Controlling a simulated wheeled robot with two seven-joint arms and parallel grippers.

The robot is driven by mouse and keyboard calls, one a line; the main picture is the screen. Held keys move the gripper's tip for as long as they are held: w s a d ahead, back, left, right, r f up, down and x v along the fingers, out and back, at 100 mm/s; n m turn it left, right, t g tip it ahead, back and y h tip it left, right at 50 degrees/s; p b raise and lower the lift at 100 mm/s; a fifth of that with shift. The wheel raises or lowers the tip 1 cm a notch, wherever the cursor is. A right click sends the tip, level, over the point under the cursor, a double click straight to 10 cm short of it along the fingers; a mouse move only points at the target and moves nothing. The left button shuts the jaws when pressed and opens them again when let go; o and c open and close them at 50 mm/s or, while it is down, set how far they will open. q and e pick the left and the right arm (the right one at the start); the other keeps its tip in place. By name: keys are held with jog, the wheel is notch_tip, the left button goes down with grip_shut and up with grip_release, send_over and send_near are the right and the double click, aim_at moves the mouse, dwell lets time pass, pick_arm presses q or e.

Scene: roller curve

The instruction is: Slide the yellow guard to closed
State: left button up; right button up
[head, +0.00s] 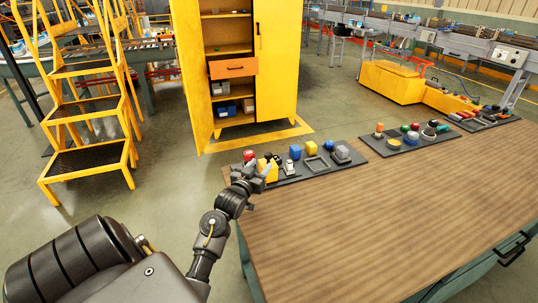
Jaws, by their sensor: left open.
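A small yellow part (271,172), which looks like the yellow guard, sits at the left end of a dark panel (320,165) on the wooden bench. My left gripper (259,170) is right beside it, on its left, and covers part of it. The gripper is open. At this size I cannot tell whether the fingers touch the yellow part, or how far the guard stands open. My right gripper is not in view.
More panels (408,138) stand further right. The bench top (370,220) in front is clear. A yellow cabinet (275,70) stands behind.

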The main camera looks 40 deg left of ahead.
aim_at(267, 157)
pick_arm(q)
jog(key=p+x, duration=0.1)
jog(key=x, duration=0.5)
jog(key=shift+w+d, duration=0.1)
jog(key=shift+w+a, duration=0.2)
jog(key=shift+w, duration=0.4)
jog(key=shift+f, duration=0.1)
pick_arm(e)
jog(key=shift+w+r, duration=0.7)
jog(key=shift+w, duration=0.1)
pick_arm(q)
jog(key=shift+c, duration=0.4)
grip_shut()
